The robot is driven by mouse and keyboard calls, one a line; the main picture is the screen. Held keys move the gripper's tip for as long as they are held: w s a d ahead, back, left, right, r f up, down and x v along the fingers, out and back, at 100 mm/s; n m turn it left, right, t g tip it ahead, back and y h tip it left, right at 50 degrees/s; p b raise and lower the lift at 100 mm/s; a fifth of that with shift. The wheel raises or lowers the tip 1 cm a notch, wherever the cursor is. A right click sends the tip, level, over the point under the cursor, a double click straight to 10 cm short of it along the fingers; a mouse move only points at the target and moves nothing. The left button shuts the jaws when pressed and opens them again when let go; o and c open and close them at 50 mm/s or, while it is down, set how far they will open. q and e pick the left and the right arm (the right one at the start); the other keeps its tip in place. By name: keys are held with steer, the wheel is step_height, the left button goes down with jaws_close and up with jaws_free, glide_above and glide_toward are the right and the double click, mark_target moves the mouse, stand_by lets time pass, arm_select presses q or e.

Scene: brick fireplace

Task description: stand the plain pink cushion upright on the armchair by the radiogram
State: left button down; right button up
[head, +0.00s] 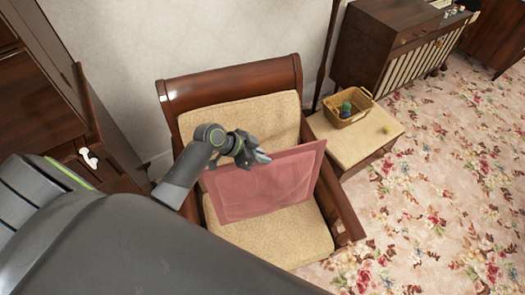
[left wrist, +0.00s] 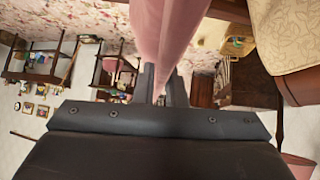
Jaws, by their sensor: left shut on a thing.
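The plain pink cushion (head: 265,184) stands on edge over the seat of the armchair (head: 228,86), which has a dark wood frame and beige upholstery. My left gripper (head: 261,157) is shut on the cushion's top edge. In the left wrist view the cushion (left wrist: 163,30) runs up from between the two fingers (left wrist: 162,85). The cushion is slightly tilted in the head view and stands forward of the backrest. I cannot tell whether its lower edge touches the seat. The radiogram (head: 392,45) stands at the upper right. My right gripper is not in view.
A padded stool (head: 386,142) right of the armchair holds a wicker basket (head: 349,110) with yarn-like balls. A dark wood cabinet (head: 48,90) stands close on the left. The wall is behind the armchair. Flowered carpet (head: 440,170) on the right is clear.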

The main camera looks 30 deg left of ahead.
arm_select(q)
steer(key=shift+w+a+f+b, duration=0.1)
steer(key=shift+w+f+b, duration=0.1)
steer(key=shift+b, duration=0.1)
steer(key=w+a+f+g+h+b, duration=0.1)
steer(key=w+a+f+b, duration=0.9)
steer(key=b, duration=0.9)
step_height(320, 180, down, 2)
steer(key=shift+w+n, duration=0.25)
steer(key=shift+n, duration=0.15)
